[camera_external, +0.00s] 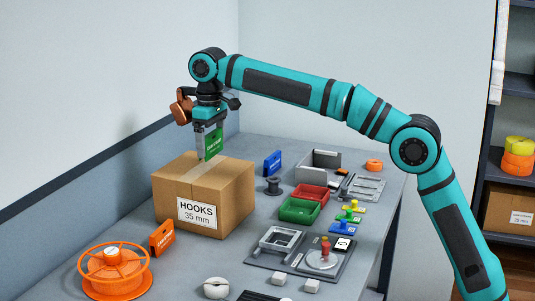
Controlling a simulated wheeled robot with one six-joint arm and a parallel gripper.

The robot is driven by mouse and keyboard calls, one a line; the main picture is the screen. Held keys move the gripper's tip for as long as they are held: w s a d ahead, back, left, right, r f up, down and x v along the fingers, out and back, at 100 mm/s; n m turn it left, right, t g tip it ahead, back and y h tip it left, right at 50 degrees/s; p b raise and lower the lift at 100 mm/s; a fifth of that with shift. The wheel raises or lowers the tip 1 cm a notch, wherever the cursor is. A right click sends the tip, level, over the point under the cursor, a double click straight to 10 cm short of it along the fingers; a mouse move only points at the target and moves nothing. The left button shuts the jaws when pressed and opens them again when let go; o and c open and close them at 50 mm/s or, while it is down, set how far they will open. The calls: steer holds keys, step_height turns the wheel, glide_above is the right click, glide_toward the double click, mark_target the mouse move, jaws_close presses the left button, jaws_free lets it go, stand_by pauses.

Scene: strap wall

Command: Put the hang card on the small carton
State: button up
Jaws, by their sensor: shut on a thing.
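The small carton (232,208) is a closed brown cardboard box with tape on top and a white label reading "HOOKS 35 mm". It stands on the grey table near the wall. My gripper (206,156) points down over the carton's top and is shut on a green hang card (214,138) with white print. The card is upright between the fingers. Its lower edge is close to the carton's top; whether it touches cannot be told from this view. Part of the card is hidden by a finger.
An orange card (162,238) and an orange spool (114,272) stand in front of the carton. A blue card (272,163) stands behind it to the right. Red (310,193) and green (299,210) bins and a grey tray (262,254) lie to the right.

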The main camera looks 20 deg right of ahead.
mark_target(211, 133)
steer(key=shift+f, duration=2.05)
steer(key=shift+f, duration=0.1)
steer(key=o, duration=0.7)
step_height(211, 133, up, 12)
steer(key=shift+f, duration=0.1)
steer(key=shift+r, duration=0.2)
